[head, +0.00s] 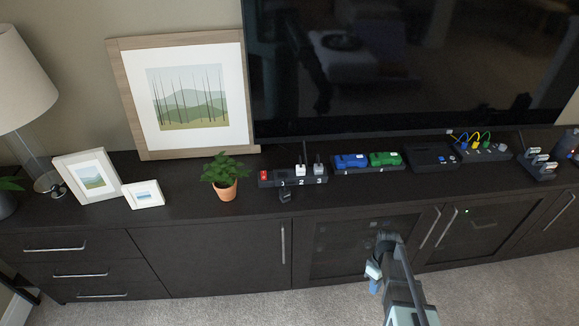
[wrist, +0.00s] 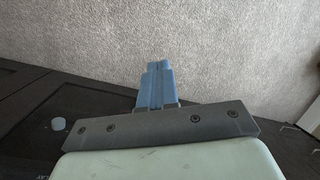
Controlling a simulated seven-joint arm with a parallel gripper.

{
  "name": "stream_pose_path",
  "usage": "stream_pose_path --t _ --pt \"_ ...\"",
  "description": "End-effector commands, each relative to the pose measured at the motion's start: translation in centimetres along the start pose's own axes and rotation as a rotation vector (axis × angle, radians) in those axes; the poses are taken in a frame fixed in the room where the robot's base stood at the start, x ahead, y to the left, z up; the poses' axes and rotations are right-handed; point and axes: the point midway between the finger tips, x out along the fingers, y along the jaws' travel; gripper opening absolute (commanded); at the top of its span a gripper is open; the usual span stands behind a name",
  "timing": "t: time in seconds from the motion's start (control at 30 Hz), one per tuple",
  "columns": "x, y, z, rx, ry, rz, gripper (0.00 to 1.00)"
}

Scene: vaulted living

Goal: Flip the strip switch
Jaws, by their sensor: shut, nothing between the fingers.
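A black power strip (head: 292,183) lies on the dark cabinet top in the head view, right of the potted plant. Its red switch (head: 264,175) is at the strip's left end; its on or off position is too small to tell. Sockets numbered 1, 2 and 3 follow to the right, with plugs (head: 300,170) standing in the right part. My gripper (head: 374,286) is in front of the cabinet doors, to the lower right of the strip and apart from it. In the wrist view its blue fingers (wrist: 157,67) are together and empty. The strip does not show in the wrist view.
The cabinet top (head: 240,210) also holds the potted plant (head: 224,188), picture frames, a lamp (head: 25,85), a tray with blue and green items (head: 368,162), and several devices with cables. A television (head: 400,65) stands behind. Carpet (head: 230,308) is clear in front.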

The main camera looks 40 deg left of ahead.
Motion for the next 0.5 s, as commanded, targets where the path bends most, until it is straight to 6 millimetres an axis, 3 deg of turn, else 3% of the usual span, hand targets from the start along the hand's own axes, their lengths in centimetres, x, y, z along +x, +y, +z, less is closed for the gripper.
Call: stream_pose_path --t 0.03,0.27,0.5 --pt "-1.9 0.1 -2.4 -0.066 0.007 0.02 0.0" --pt "-9.7 -1.9 -10.9 -0.364 0.023 0.092 0.0" --pt "-18.6 -6.3 -19.5 -0.668 0.035 0.169 0.0"
